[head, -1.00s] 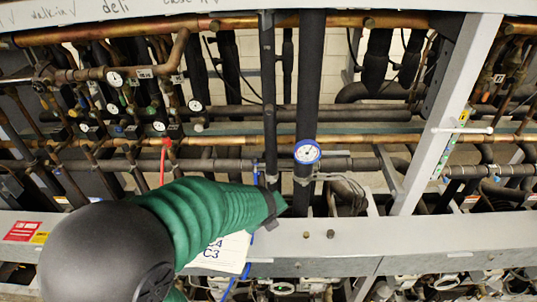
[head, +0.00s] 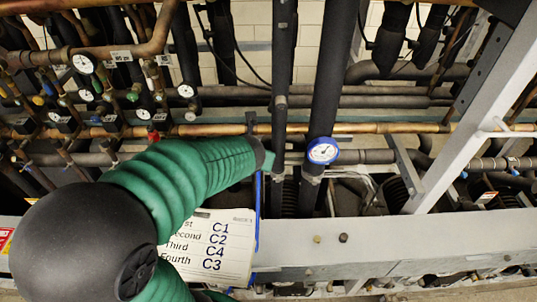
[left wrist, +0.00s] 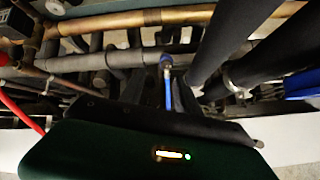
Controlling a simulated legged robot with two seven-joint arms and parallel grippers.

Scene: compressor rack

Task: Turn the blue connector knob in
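A thin blue hose hangs down beside the dark vertical pipes; it shows in the head view (head: 257,212). In the left wrist view the blue hose (left wrist: 168,92) meets a small blue and metallic fitting (left wrist: 166,62), which may be the connector knob. My left arm, in a green sleeve, comes in from the left, and the dark left gripper end (head: 266,160) is just by the upper part of the hose. Its fingers cannot be made out, nor whether it touches the fitting. My right gripper is not in view.
A blue-rimmed gauge (head: 322,151) is close to the right of the gripper end. Thick dark vertical pipes (head: 330,75) stand behind it. A handwritten card (head: 212,245) hangs under the arm. A grey beam (head: 350,240) crosses the front; a slanted grey post (head: 460,110) stands right.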

